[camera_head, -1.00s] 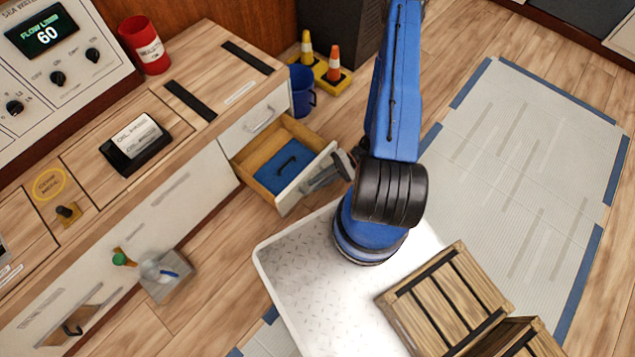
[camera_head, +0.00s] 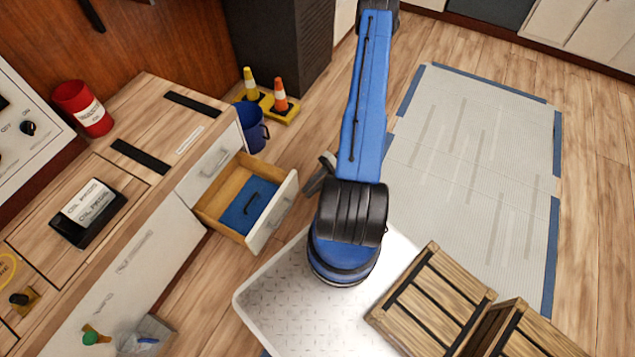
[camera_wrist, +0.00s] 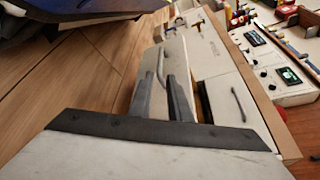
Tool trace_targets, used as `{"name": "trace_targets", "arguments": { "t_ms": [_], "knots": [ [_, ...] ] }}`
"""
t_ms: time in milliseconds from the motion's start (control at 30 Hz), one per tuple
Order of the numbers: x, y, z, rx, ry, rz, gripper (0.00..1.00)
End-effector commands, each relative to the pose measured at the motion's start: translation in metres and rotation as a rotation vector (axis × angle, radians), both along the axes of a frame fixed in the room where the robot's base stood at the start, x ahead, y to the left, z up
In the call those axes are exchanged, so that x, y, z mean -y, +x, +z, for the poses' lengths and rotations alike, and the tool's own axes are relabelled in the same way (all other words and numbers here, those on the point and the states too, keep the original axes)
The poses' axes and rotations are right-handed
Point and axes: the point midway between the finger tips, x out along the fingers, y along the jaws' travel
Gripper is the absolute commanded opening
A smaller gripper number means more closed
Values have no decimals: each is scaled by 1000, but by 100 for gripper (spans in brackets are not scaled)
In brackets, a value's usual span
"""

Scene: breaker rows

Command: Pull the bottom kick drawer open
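The bottom kick drawer (camera_head: 272,217) stands pulled out of the cabinet, below a shut upper drawer (camera_head: 212,158). Its wooden inside shows, with a blue piece (camera_head: 240,212) bearing a dark handle lying in it. My gripper (camera_head: 318,175) is just to the right of the drawer front, apart from it and partly hidden by my wrist. In the wrist view, my two dark fingers (camera_wrist: 164,98) are spread with nothing held. The pale drawer front with its bar handle (camera_wrist: 161,66) shows beyond and between them.
A blue bucket (camera_head: 253,128) and small cones (camera_head: 280,96) stand on the floor behind the drawer. A wooden crate (camera_head: 430,300) sits at the lower right. Pale floor matting (camera_head: 475,160) lies clear on the right.

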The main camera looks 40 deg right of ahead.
Motion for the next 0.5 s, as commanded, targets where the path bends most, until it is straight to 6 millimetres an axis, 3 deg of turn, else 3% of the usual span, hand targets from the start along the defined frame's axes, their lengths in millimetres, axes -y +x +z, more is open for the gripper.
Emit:
{"name": "trace_targets", "arguments": {
  "t_ms": [200, 500],
  "knots": [
    [28, 0, 6, 2, -1, 0, 17],
    [35, -1, 8, 0, 2, 1, 17]
  ]
}}
